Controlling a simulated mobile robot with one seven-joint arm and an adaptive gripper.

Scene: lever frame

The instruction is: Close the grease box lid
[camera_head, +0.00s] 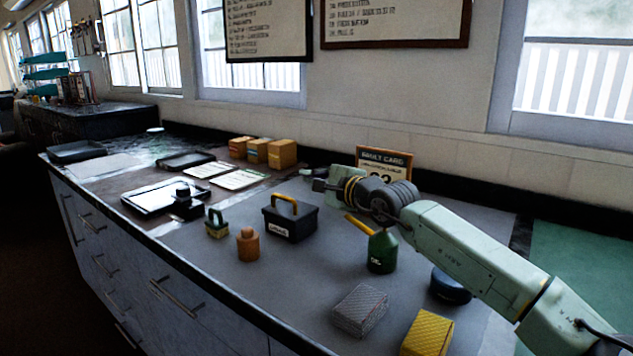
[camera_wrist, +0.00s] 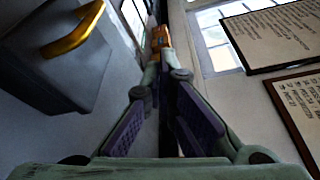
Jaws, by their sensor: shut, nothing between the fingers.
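The grease box (camera_head: 290,222) is a dark box with a white label, standing on the grey mat in the middle of the counter. Its lid, with a yellow handle (camera_head: 286,203), looks down on the box; I cannot tell whether a small gap remains. In the wrist view, the box (camera_wrist: 45,65) and its yellow handle (camera_wrist: 75,35) are at the upper left, beside my fingers and apart from them. My gripper (camera_head: 320,180) is shut and empty, raised behind and to the right of the box. The wrist view shows its purple-padded fingers (camera_wrist: 163,85).
A green oil can (camera_head: 382,251) with a yellow spout stands below my wrist. An orange bottle (camera_head: 248,244) and a green-yellow item (camera_head: 216,224) are left of the box. A grey block (camera_head: 360,310) and yellow block (camera_head: 427,332) lie in front. A card (camera_head: 384,165) stands behind.

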